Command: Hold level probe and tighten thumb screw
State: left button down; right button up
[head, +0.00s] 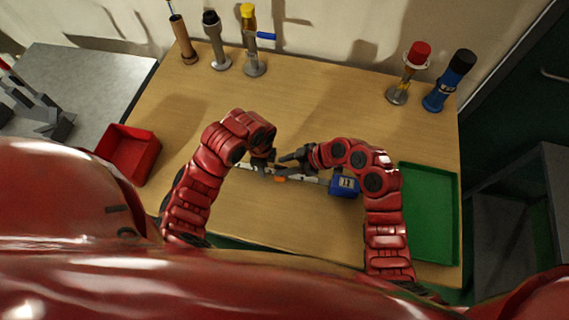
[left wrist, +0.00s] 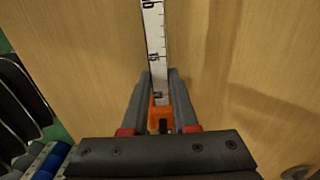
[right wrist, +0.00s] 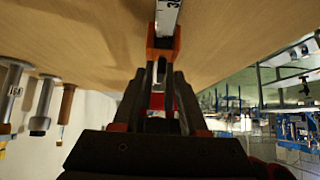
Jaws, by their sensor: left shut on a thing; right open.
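The level probe (head: 312,178) is a long white graduated strip lying across the middle of the table, with a blue numbered box (head: 345,186) at its right end. An orange slider (head: 281,179) sits on the strip; it also shows in the left wrist view (left wrist: 160,113) and right wrist view (right wrist: 162,42). My left gripper (head: 262,166) is shut on the strip beside the slider, one finger on each side (left wrist: 160,78). My right gripper (head: 284,158) is open, its fingers (right wrist: 160,72) close to the slider.
A red bin (head: 128,153) stands at the left edge and a green tray (head: 430,210) at the right. Several tool-like items stand along the back, including a yellow-topped one (head: 252,40) and a blue one (head: 448,82).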

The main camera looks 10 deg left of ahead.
grip_shut()
jog(key=shift+m+t, duration=0.3)
dwell(0.3)
jog(key=m+t, duration=0.2)
jog(key=shift+s+f+m, duration=0.1)
jog(key=shift+s+m, duration=0.2)
jog(key=shift+m, duration=0.1)
jog(key=m+t, duration=0.1)
jog(key=m+t+h, duration=0.1)
jog(key=m, duration=0.1)
jog(key=m+t+h, duration=0.1)
jog(key=m, duration=0.1)
jog(key=shift+s+a+t, duration=0.25)
jog(key=shift+t, duration=0.15)
jog(key=m+t+h, duration=0.1)
jog(key=m, duration=0.1)
jog(key=m+h, duration=0.2)
jog(key=m, duration=0.1)
jog(key=shift+a+t, duration=0.2)
jog(key=shift+t, duration=0.2)
jog(key=shift+m+t+h, duration=0.3)
jog(key=shift+m+h, duration=0.9)
jog(key=shift+m, duration=0.3)
